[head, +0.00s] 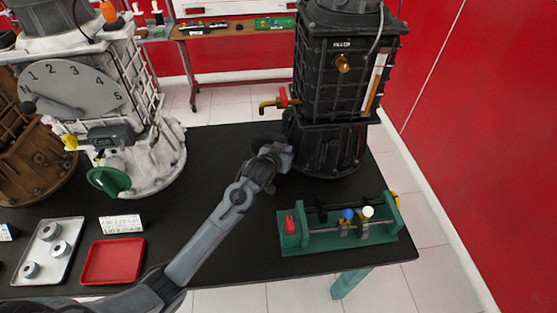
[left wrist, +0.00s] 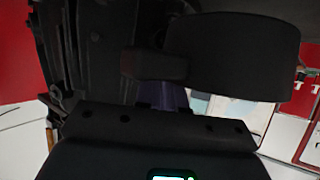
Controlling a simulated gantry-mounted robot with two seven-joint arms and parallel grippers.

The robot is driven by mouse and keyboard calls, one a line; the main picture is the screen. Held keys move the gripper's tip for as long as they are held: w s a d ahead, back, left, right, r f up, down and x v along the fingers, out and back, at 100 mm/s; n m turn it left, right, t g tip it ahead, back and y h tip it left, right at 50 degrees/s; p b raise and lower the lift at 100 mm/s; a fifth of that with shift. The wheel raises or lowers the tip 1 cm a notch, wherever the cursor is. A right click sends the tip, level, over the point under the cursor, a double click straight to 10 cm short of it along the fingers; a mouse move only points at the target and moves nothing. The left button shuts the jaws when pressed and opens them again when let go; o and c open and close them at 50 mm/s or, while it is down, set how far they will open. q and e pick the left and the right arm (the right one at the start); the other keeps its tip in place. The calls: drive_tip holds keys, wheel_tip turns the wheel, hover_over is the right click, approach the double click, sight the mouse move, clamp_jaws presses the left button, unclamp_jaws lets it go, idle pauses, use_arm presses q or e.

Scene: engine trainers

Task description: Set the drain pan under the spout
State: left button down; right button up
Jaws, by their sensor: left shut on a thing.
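The spout (head: 272,104), brass with a red handle, sticks out to the left from the black engine unit (head: 330,100). A dark, round-edged drain pan (head: 264,139) shows just below the spout, partly hidden behind my left gripper (head: 277,153). My left gripper is shut on the pan's near side, close against the unit's base. In the left wrist view the pan (left wrist: 235,55) is a dark rounded shape in front of the gripper (left wrist: 160,82). I cannot tell whether the pan touches the table. My right gripper is not in view.
A green fixture (head: 340,235) with blue and white knobs stands right of my arm. A red tray (head: 113,262) and a grey tray with metal rings (head: 64,233) lie at the left. A white unit (head: 150,150) stands back left. The black table (head: 220,150) is clear between the units.

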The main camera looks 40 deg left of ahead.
use_arm(q)
drive_tip(key=a, duration=0.1)
drive_tip(key=a+f, duration=0.1)
drive_tip(key=a, duration=0.1)
drive_tip(key=shift+w+f, duration=0.2)
drive_tip(key=shift+f, duration=0.1)
wheel_tip(320, 180, down, 4)
drive_tip(key=shift+f+b, duration=0.1)
drive_tip(key=shift+b, duration=0.85)
drive_tip(key=c, duration=1.2)
unclamp_jaws()
drive_tip(key=shift+c, duration=0.2)
drive_tip(key=shift+s+d+r, duration=0.1)
drive_tip(key=shift+s+r, duration=0.1)
drive_tip(key=shift+r, duration=0.05)
drive_tip(key=p+v, duration=0.3)
drive_tip(key=v, duration=0.8)
drive_tip(key=shift+s, duration=0.25)
